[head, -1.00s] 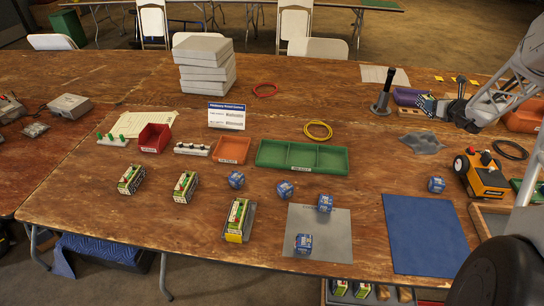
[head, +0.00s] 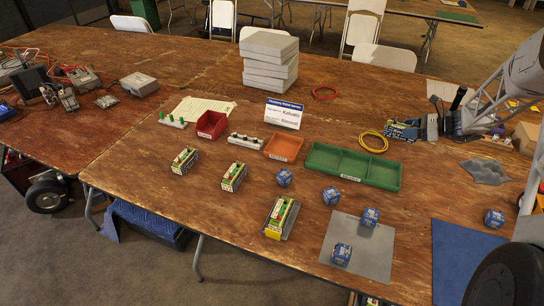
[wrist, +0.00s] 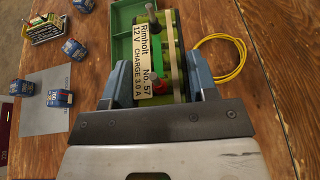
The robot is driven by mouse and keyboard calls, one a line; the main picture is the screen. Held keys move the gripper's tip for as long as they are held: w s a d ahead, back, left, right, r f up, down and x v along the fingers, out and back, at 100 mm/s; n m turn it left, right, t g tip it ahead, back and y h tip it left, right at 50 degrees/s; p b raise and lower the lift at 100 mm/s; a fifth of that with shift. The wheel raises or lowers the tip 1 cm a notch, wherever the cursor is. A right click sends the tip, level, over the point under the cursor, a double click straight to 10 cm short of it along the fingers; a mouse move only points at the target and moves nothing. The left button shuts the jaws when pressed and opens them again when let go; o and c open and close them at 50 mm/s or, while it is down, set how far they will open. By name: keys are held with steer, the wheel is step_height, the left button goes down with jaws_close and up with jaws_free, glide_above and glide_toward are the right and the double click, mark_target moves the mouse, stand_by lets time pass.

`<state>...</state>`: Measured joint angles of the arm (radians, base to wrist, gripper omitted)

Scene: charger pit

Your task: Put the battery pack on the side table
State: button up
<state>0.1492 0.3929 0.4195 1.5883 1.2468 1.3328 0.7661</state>
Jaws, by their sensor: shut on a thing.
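My gripper (head: 412,129) is shut on a battery pack (head: 399,131) and holds it by the far right side of the green tray, near the yellow cable coil. In the wrist view the pack (wrist: 153,62) sits between both fingers. Its label reads "Rimholt 12 V No. 57 Charge 3.0 A", and it has a red and a black terminal. Similar packs stand on the wooden table: one (head: 184,160) at left, one (head: 232,176) beside it and one (head: 281,218) nearer. A second table (head: 40,130) adjoins at left; I cannot tell whether it is the side table.
A green divided tray (head: 352,167), orange bin (head: 284,147), red bin (head: 211,124), sign (head: 284,113) and stacked grey boxes (head: 270,62) occupy the middle. Blue cubes lie near a grey mat (head: 375,262). Electronics (head: 139,84) crowd part of the left table; its front part is bare.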

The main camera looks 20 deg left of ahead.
steer(key=s+a+f+n+g+h, duration=0.1)
steer(key=s+a+n+g+h, duration=0.3)
steer(key=a+n+h, duration=0.5)
steer(key=s+a+f+n+g+h, duration=0.25)
steer(key=s+a+n+h, duration=0.4)
steer(key=a+n, duration=0.4)
steer(key=s+a+f+n+g+h, duration=0.1)
steer(key=s+a+n+g+h, duration=0.3)
steer(key=a+n+h, duration=0.5)
steer(key=s+a+r+n+t+y, duration=0.4)
steer(key=s+a+n+t, duration=0.35)
steer(key=a, duration=0.55)
steer(key=s+a+r+n+t+y, duration=0.35)
steer(key=a+n+t, duration=0.45)
steer(key=a+n, duration=0.3)
steer(key=s+a+r+n+t+y, duration=0.3)
steer(key=s+a+n+t, duration=0.4)
steer(key=a, duration=0.7)
step_height(320, 180, down, 11)
steer(key=shift+w+r+n+t, duration=0.2)
steer(key=shift+n+t, duration=0.1)
steer(key=shift+n, duration=0.1)
steer(key=shift+a+f, duration=0.1)
